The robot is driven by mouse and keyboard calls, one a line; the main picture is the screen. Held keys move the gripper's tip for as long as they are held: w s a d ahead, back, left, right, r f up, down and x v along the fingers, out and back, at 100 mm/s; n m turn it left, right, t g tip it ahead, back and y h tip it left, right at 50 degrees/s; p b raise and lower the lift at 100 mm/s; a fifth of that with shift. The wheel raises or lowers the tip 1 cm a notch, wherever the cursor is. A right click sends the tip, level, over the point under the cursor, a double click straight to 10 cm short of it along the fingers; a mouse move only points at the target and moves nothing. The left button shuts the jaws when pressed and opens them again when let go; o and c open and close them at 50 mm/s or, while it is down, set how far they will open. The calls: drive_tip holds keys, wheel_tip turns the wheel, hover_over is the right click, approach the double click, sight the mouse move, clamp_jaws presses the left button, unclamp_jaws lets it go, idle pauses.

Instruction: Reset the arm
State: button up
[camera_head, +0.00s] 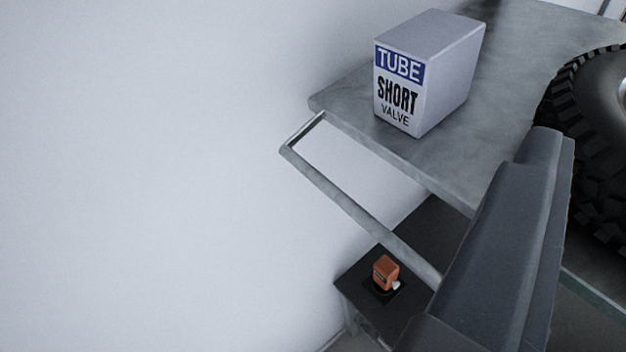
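My gripper (550,142) reaches up from the bottom right as a dark grey shape. I see it from behind and the side, and no gap between fingers shows, so I cannot tell whether it is open or shut. Nothing is visible in its grasp. Its tip overlaps the metal cart (345,93) in the view, left of a black tyre. I cannot tell how far it is from either.
A grey box (395,95) marked "TUBE SHORT VALVE" stands on the cart's top near the left end. A tyre (590,120) is at the right. A handle (345,199) juts left. A small orange object (384,271) sits lower. A bare white wall fills the left.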

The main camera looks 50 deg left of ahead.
drive_tip(key=shift+s+a, duration=0.15)
drive_tip(key=shift+a, duration=0.1)
drive_tip(key=shift+f, duration=0.1)
